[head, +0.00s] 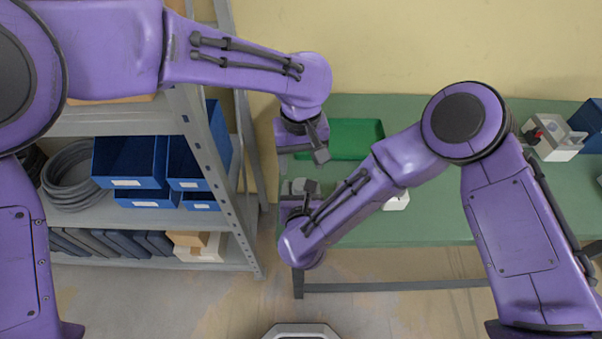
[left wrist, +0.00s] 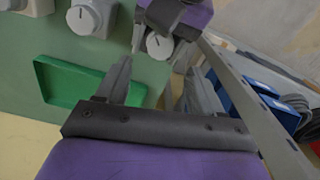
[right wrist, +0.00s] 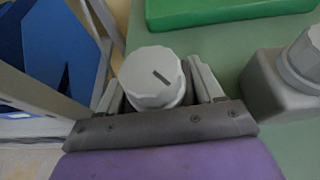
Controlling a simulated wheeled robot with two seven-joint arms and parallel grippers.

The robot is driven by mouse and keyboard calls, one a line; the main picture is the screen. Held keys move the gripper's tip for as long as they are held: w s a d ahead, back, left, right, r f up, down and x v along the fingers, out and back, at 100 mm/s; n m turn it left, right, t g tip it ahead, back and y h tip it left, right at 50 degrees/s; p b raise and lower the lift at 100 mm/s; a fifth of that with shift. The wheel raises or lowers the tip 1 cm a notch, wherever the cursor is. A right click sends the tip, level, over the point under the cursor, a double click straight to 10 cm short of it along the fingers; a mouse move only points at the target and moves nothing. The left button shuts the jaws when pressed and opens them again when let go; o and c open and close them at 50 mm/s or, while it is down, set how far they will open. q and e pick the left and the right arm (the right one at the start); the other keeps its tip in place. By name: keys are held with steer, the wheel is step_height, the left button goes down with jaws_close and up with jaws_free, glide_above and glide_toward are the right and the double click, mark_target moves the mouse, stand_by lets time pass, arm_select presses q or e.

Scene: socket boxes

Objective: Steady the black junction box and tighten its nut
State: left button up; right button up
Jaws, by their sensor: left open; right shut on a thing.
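A pale slotted nut (right wrist: 155,78) sits between the fingers of my right gripper (right wrist: 158,88) in the right wrist view. A dark strip under it looks like the black junction box (right wrist: 121,107), mostly hidden by the nut and fingers. My right gripper is shut on it at the table's left end. The nut also shows in the left wrist view (left wrist: 160,46). My left gripper (head: 301,153) is open and empty, behind the right one in the head view. In the left wrist view its fingers (left wrist: 156,80) point toward the nut, apart from it.
A green tray (head: 345,139) lies on the green table (head: 433,215). Grey boxes with pale knobs stand nearby, one at the right (right wrist: 285,85) of the right wrist view. Shelving with blue bins (head: 130,162) stands close at the left. More boxes (head: 552,138) stand far right.

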arm_select(q)
steer(key=w+r+m+g+y, duration=0.1)
steer(key=w+r+m+g, duration=0.1)
steer(key=r, duration=0.9)
steer(key=shift+w+a+m, duration=0.45)
steer(key=shift+w+m, duration=0.25)
steer(key=shift+w, duration=0.05)
